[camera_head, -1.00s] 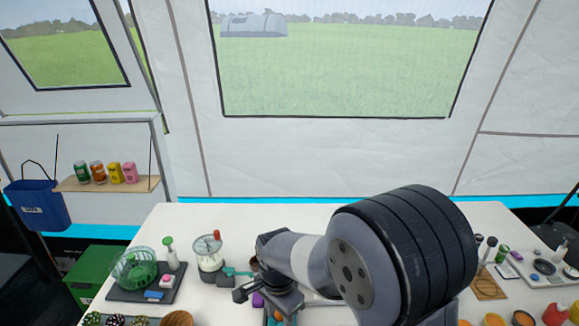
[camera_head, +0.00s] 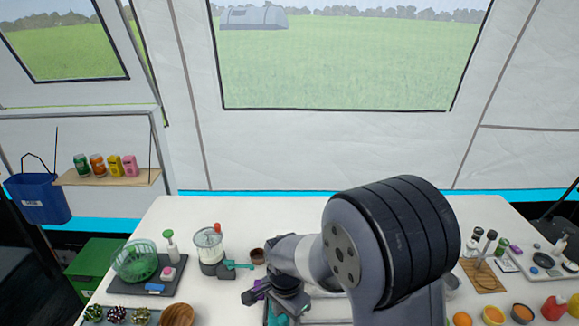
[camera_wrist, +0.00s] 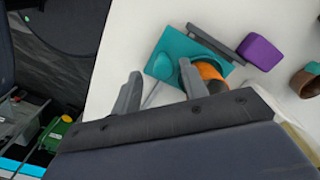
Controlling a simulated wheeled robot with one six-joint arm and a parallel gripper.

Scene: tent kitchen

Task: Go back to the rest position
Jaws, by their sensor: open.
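My gripper (camera_wrist: 160,88) is open in the wrist view, with its two fingers apart and nothing held between them. Past the fingers lies a teal tray (camera_wrist: 190,42) with an orange item (camera_wrist: 209,71) and a round teal piece on it. In the head view my gripper (camera_head: 255,294) is low over the front middle of the white table (camera_head: 330,215). My arm bends above it and hides part of the table. The fingertips are too small to make out there.
A purple block (camera_wrist: 260,52) and a brown cup (camera_wrist: 304,83) stand beside the tray. A blender (camera_head: 209,250), a green basket (camera_head: 136,262) and a wooden bowl (camera_head: 177,315) are on the left. Several fruits and small bowls (camera_head: 493,315) are front right. The table's back middle is clear.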

